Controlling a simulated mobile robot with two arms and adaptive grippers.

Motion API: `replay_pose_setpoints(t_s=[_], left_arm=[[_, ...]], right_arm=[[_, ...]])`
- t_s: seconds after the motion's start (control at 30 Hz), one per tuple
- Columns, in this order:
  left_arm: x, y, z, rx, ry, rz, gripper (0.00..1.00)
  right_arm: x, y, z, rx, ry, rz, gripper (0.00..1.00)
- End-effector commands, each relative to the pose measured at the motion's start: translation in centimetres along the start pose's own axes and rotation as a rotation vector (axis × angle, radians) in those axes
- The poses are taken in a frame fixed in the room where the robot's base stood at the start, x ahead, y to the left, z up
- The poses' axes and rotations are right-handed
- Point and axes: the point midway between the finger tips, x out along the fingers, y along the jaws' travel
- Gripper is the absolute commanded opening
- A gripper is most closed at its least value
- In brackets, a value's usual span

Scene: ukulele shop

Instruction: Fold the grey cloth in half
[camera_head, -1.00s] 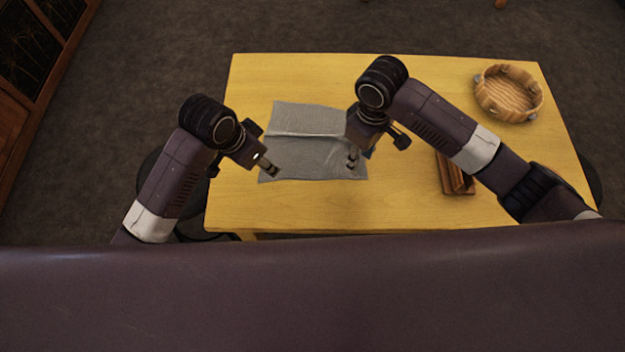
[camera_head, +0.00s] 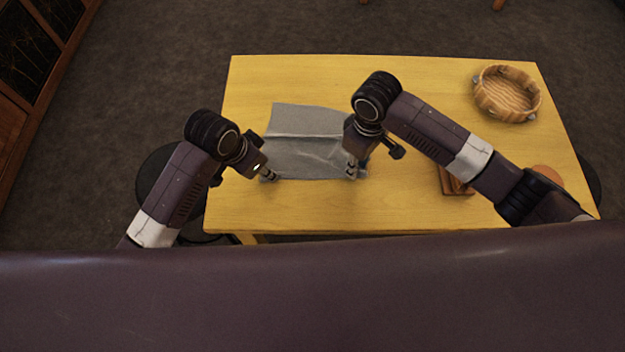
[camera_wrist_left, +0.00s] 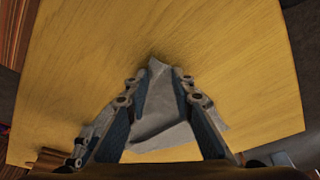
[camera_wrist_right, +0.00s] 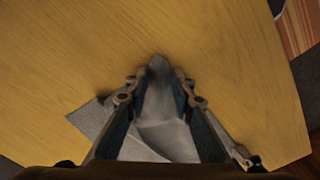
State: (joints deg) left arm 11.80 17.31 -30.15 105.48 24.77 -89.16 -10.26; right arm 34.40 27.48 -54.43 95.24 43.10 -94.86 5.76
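The grey cloth (camera_head: 305,120) lies on the yellow table with its far part flat and a crease across it. Its near part is wrinkled. My left gripper (camera_head: 268,175) is at the near left corner; in the left wrist view its fingers close in on a bunched piece of cloth (camera_wrist_left: 158,112). My right gripper (camera_head: 351,171) is at the near right corner; in the right wrist view cloth (camera_wrist_right: 160,115) is pinched between its fingers. My right arm hides part of the cloth's right side.
The yellow table (camera_head: 300,210) has free room left of and in front of the cloth. A brown wooden object (camera_head: 455,183) and a round orange-brown piece (camera_head: 548,174) lie near my right arm.

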Motion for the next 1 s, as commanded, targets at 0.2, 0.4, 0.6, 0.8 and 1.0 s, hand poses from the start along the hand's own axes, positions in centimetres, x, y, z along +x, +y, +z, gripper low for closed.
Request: replay_pose_setpoints(t_s=[0.2,0.4,0.6,0.8,1.0], left_arm=[[0.25,0.08,0.17,0.0,-0.004,0.002,0.09],[0.42,0.09,0.21,0.0,-0.005,0.002,0.0],[0.44,0.08,0.25,-0.001,-0.006,0.002,0.0],[0.48,0.07,0.28,-0.001,-0.007,0.002,0.0],[0.49,0.06,0.3,-0.001,-0.007,0.002,0.0]], right_arm=[[0.24,-0.04,0.09,0.0,-0.003,-0.001,0.09],[0.4,-0.04,0.11,0.0,-0.003,-0.001,0.0],[0.41,-0.01,0.13,0.0,-0.003,0.0,0.0],[0.42,0.0,0.15,0.001,-0.004,0.0,0.0],[0.47,0.01,0.17,0.001,-0.004,0.0,0.0]])
